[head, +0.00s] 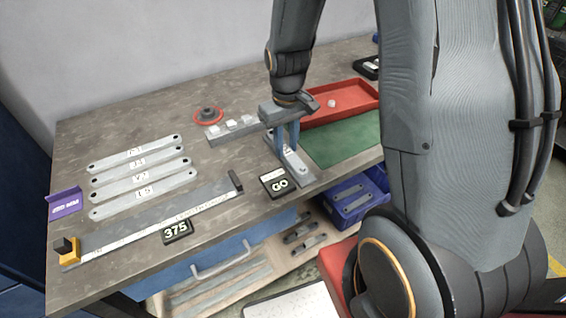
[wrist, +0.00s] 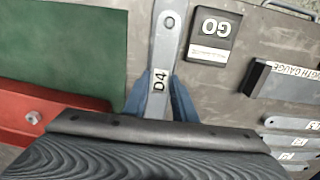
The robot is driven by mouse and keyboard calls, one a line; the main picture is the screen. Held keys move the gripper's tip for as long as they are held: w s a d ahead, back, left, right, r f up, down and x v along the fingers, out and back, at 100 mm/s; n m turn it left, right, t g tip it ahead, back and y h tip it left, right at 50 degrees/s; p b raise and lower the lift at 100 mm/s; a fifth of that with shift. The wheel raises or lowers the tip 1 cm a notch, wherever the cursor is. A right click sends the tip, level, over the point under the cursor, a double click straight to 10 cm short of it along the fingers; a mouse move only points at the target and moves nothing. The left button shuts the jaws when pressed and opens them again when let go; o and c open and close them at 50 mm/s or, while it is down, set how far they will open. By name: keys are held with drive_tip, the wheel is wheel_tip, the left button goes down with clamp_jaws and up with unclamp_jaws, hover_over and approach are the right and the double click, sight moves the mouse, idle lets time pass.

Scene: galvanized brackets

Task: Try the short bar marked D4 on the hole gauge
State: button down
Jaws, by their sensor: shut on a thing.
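The short bar marked D4 (wrist: 159,86) is between the blue fingers of my gripper (wrist: 160,98) in the wrist view. Its label and one end hole show; its other end is hidden behind my wrist. In the head view my gripper (head: 288,140) points down and is shut on the bar (head: 291,162), low over the bench's front edge area. The hole gauge's small black display (head: 275,183) reads GO beside the bar; it also shows in the wrist view (wrist: 213,36). The gauge's body is mostly hidden under the bar, so I cannot tell whether the bar is seated.
Several long bars (head: 138,168) lie at the left, behind a length gauge (head: 150,222) whose display (head: 176,231) reads 375. A green mat (head: 343,142) and red tray (head: 345,92) lie to the right. A grey block with white pieces (head: 232,128) stands behind my gripper.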

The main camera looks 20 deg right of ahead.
idle(0.8)
drive_tip(key=c, duration=1.4)
unclamp_jaws()
drive_tip(key=shift+o, duration=0.2)
drive_tip(key=shift+r, duration=0.1)
drive_tip(key=shift+r+b, duration=0.65)
drive_tip(key=shift+r, duration=3.15)
drive_tip(key=shift+s, duration=0.1)
drive_tip(key=s+m+t, duration=0.1)
drive_tip(key=s+m, duration=0.1)
drive_tip(key=s, duration=0.7)
drive_tip(key=shift+s, duration=0.4)
drive_tip(key=shift+a+r, duration=0.1)
